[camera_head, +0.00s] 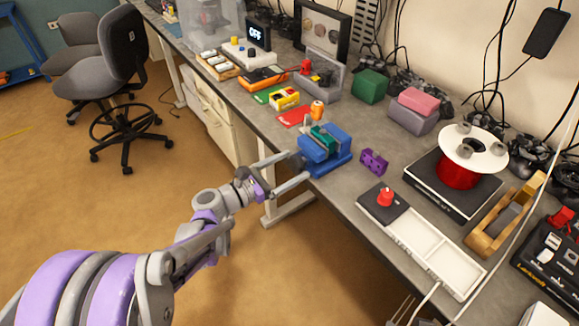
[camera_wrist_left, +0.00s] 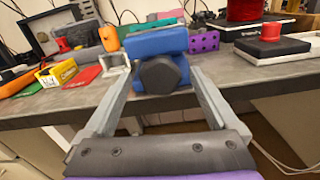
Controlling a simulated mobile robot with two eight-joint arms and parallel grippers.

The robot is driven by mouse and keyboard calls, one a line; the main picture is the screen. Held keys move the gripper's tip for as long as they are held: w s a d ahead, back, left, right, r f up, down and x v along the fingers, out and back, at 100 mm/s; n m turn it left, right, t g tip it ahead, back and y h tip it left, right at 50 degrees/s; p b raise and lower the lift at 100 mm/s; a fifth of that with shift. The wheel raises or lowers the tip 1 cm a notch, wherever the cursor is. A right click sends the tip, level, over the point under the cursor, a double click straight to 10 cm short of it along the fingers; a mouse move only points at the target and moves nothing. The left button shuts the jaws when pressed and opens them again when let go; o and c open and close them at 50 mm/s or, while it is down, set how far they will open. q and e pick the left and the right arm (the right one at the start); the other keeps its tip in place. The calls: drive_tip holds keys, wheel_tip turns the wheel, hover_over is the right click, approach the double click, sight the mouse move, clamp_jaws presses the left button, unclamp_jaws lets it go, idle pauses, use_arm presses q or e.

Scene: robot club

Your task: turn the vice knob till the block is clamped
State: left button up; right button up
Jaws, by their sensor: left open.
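The blue vice (camera_head: 338,158) sits at the front edge of the grey bench, with a teal block (camera_head: 322,137) between its jaws. From the head view I cannot tell whether the jaws touch the block on both sides. The vice's dark hexagonal knob (camera_wrist_left: 160,77) faces my left wrist camera, below the blue vice body (camera_wrist_left: 155,42). My left gripper (camera_head: 299,165) is open in front of the vice. Its two fingers reach along either side of the knob, with gaps visible in the wrist view. My right gripper is out of view.
A purple perforated block (camera_head: 373,161) lies right of the vice, and a white tray with a red knob (camera_head: 385,196) is nearer. The floor before the bench is clear.

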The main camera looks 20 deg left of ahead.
use_arm(q)
drive_tip(key=c, duration=1.4)
drive_tip(key=shift+o, duration=0.2)
drive_tip(key=shift+m, duration=0.3)
drive_tip(key=m, duration=1.8)
drive_tip(key=shift+m+p, duration=0.35)
drive_tip(key=shift+m, duration=0.05)
drive_tip(key=shift+f, duration=0.1)
